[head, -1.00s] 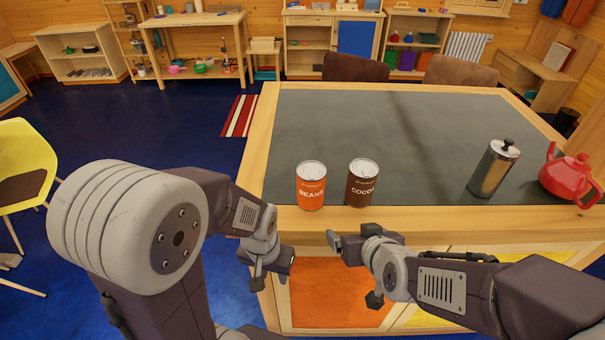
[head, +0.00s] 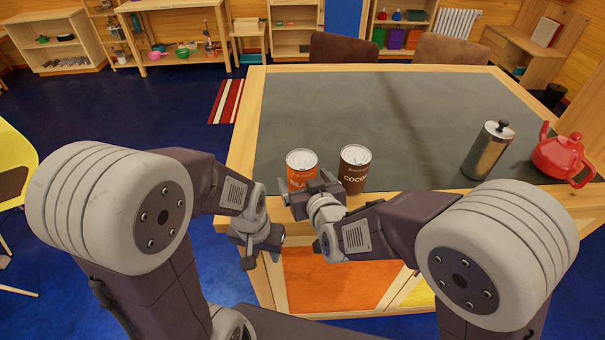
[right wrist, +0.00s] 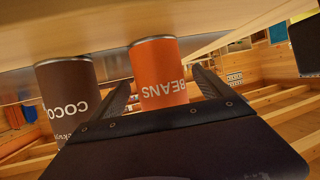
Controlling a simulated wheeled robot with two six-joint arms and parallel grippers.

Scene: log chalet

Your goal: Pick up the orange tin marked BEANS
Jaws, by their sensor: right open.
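The orange BEANS tin (head: 301,161) stands upright near the front edge of the table, its lower part hidden behind my right gripper (head: 297,200). In the right wrist view the same tin (right wrist: 160,75) appears upside down, framed between the two open fingers of my right gripper (right wrist: 161,78). I cannot tell how deep it sits between them; nothing is gripped. The brown COCOA tin (head: 354,166) stands just right of the orange one, and in the right wrist view (right wrist: 70,98) it is outside the left finger. My left gripper (head: 262,250) hangs in front of the table, lower, its jaws unclear.
A metal canister (head: 487,150) and a red teapot (head: 562,157) stand at the table's right. The dark tabletop (head: 400,110) behind the tins is clear. Two chairs (head: 345,47) stand at the far side. The wooden front edge (head: 410,201) lies close to my right gripper.

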